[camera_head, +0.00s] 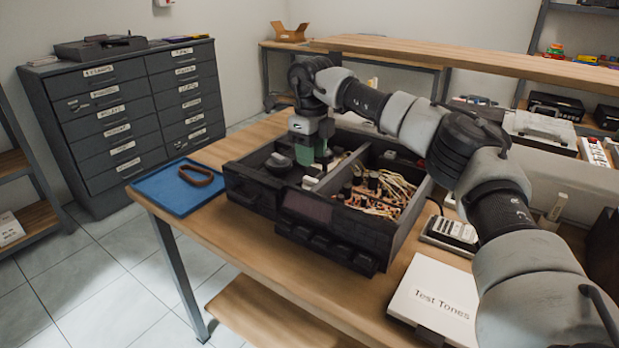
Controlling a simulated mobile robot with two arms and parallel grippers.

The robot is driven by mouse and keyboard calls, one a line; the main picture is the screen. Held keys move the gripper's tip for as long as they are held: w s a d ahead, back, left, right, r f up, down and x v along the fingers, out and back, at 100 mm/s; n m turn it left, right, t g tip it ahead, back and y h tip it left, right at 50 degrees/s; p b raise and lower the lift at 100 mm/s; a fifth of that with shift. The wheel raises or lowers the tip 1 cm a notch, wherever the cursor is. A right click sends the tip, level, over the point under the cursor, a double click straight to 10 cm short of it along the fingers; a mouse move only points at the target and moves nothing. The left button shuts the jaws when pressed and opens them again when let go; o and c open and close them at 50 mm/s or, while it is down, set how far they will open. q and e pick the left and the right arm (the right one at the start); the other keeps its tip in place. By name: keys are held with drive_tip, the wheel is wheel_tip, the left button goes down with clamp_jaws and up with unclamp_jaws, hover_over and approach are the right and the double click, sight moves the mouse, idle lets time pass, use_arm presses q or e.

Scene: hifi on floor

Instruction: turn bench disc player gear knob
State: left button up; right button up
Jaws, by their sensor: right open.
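The bench disc player (330,229) is a dark open-topped case on the wooden bench, with wiring and circuit parts showing inside its right part. A dark rounded piece (278,161) in its left part looks like the gear knob, but it is too small to be sure. My right gripper (311,166) points down into the left part of the case, just right of that piece. It is open; its fingertips are partly hidden among dark and green parts, and I cannot tell whether they touch anything. My left gripper is not in view.
A blue mat (163,199) with a brown loop (196,175) lies left of the player. A drawer cabinet (122,120) stands behind left.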

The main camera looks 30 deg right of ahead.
sight(311, 179)
wheel_tip(311, 179, down, 6)
drive_tip(key=shift+f, duration=0.15)
drive_tip(key=shift+c, duration=0.3)
clamp_jaws()
